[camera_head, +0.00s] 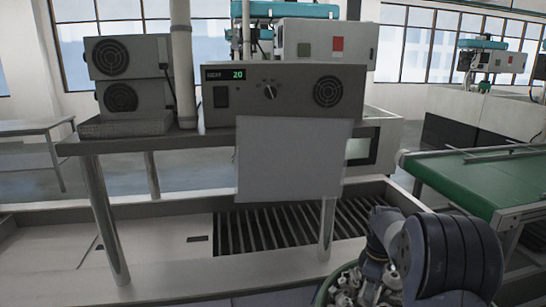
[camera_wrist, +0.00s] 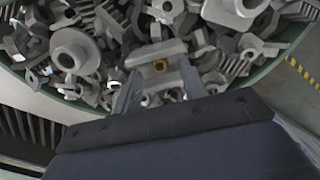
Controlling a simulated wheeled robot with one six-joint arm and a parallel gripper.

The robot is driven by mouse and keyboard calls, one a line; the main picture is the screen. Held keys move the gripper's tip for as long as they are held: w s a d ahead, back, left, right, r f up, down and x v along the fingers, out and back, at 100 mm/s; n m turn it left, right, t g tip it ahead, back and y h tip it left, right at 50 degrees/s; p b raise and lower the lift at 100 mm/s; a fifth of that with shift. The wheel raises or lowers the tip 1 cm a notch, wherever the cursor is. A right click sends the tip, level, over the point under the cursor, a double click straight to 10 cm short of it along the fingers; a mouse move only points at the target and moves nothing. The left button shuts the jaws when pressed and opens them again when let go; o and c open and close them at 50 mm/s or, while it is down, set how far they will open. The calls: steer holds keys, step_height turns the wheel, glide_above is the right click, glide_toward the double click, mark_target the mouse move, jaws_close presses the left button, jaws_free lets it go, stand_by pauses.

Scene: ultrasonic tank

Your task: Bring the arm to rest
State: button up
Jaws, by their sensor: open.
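My arm (camera_head: 445,258) shows at the lower right of the head view, bent, with dark padded links. My gripper (camera_wrist: 158,85) shows in the wrist view, with its fingers spread open over a heap of grey metal parts (camera_wrist: 75,50). No part is clearly held between the fingers; whether they touch the heap I cannot tell. The heap lies in a round green-rimmed bin (camera_wrist: 270,65). The same parts (camera_head: 350,290) show at the bottom of the head view, partly hidden by my arm.
A control unit (camera_head: 285,95) with a green "20" display stands on a metal bench, above a long basin with a slatted grate (camera_head: 270,230). Stacked fan boxes (camera_head: 125,75) stand at the left. A green conveyor belt (camera_head: 475,180) lies right, close beyond my arm.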

steer(key=shift+r, duration=0.3)
